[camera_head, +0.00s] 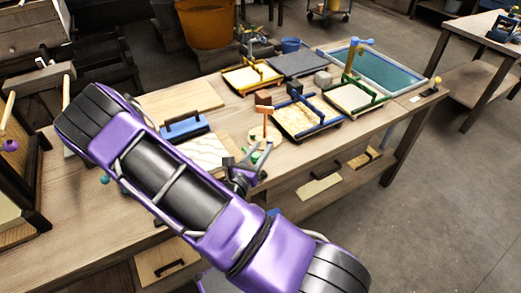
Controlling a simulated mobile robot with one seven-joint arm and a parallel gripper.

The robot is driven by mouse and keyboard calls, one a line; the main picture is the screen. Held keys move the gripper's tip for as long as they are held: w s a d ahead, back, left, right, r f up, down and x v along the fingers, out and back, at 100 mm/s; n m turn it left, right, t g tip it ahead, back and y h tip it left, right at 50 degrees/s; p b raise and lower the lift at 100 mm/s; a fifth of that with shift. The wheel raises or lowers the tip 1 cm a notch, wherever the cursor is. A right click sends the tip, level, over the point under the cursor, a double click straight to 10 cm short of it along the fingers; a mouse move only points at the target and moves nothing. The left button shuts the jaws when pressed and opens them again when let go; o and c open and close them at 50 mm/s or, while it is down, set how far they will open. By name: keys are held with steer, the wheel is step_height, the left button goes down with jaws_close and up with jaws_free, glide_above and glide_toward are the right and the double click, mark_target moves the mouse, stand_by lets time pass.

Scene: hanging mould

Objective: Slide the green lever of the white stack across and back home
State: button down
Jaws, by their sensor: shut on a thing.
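My gripper (247,165) is low over the bench, right of the white stack (203,150), which is partly hidden by my purple arm. A small green piece, which looks like the green lever (256,157), shows at the fingertips. The gripper appears shut on it, though the contact is small and partly hidden. How far along its travel the lever stands cannot be told.
A blue block-like tool (185,127) lies behind the stack. An orange-handled upright tool (264,118) stands close behind the gripper. Framed trays (305,116) with blue and green bars fill the bench to the right. A pale board (183,99) lies at the back.

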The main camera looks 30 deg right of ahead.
steer(key=a, duration=1.9)
steer(key=s+a, duration=0.1)
steer(key=a, duration=0.8)
steer(key=shift+a+b, duration=0.2)
steer(key=shift+b, duration=0.1)
steer(key=c, duration=0.5)
jaws_free()
steer(key=shift+a, duration=0.1)
steer(key=b+v, duration=0.1)
steer(key=v, duration=1.6)
steer(key=shift+s+a, duration=0.15)
